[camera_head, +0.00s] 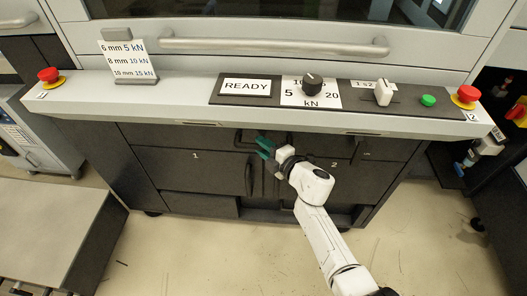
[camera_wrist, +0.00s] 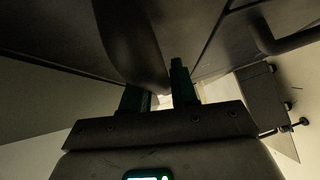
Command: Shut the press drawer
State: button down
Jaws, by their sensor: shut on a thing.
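The press front below the control ledge has dark panels, a left one marked 1 (camera_head: 180,165) and a right one marked 2 (camera_head: 350,176). A dark upright handle (camera_head: 249,178) shows near the right edge of panel 1. My gripper (camera_head: 264,146) has green fingers and is at the upper middle of the front, just under the ledge. In the wrist view my gripper (camera_wrist: 160,88) is shut on a dark rounded handle (camera_wrist: 130,40), which runs between the fingers. How far the drawer stands out is hard to tell in the shadow.
The ledge (camera_head: 130,95) overhangs the panels closely above my gripper. It carries a READY display (camera_head: 246,87), a force knob (camera_head: 312,84), a green button (camera_head: 428,100) and red stop buttons (camera_head: 49,75) (camera_head: 467,95). A grey table (camera_head: 50,235) stands front left. The floor (camera_head: 200,255) in front is clear.

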jog(key=shift+w+d, duration=0.15)
jog(key=shift+w, duration=0.05)
jog(key=c, duration=1)
grip_release()
jog(key=p+v, duration=0.4)
jog(key=v, duration=0.6)
jog(key=shift+s+d+p, duration=0.1)
jog(key=shift+s+p, duration=0.2)
jog(key=shift+d, duration=0.1)
